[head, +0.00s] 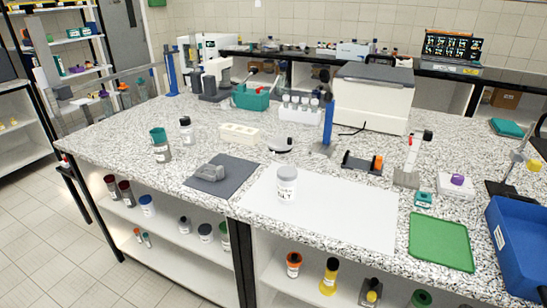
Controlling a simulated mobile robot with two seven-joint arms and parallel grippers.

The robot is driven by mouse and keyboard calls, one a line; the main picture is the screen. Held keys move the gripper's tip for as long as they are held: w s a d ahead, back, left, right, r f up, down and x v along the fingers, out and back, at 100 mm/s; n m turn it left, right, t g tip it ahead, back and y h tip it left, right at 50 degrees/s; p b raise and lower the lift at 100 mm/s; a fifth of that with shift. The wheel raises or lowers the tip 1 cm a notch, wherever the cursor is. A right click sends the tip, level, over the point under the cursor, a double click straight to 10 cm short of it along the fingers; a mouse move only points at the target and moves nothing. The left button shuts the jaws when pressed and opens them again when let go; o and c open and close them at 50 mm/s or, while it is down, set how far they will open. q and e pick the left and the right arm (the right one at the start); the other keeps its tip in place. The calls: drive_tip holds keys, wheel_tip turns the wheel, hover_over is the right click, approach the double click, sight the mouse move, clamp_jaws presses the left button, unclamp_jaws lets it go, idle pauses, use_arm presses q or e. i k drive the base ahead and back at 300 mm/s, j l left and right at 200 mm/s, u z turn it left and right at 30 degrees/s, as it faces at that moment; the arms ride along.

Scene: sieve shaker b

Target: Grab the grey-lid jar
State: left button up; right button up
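A clear jar with a grey lid (287,185) stands upright on the white sheet (338,213) near the front middle of the speckled bench. It holds pale contents, and its label seems to end in "LT". Nothing touches it from above, and its front and lid are in plain sight. Neither of my grippers shows in the head view.
A dark-lidded bottle (186,131) and a teal-topped container (160,146) stand farther left. A green mat (440,242) and blue bin (517,240) are at right. The white sheet is otherwise clear.

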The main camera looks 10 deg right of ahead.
sight(286, 190)
drive_tip(key=i+j, duration=0.25)
drive_tip(key=j, duration=0.15)
drive_tip(key=i+j+z, duration=0.1)
drive_tip(key=i+j, duration=0.45)
drive_tip(key=j, duration=0.25)
drive_tip(key=z, duration=1.4)
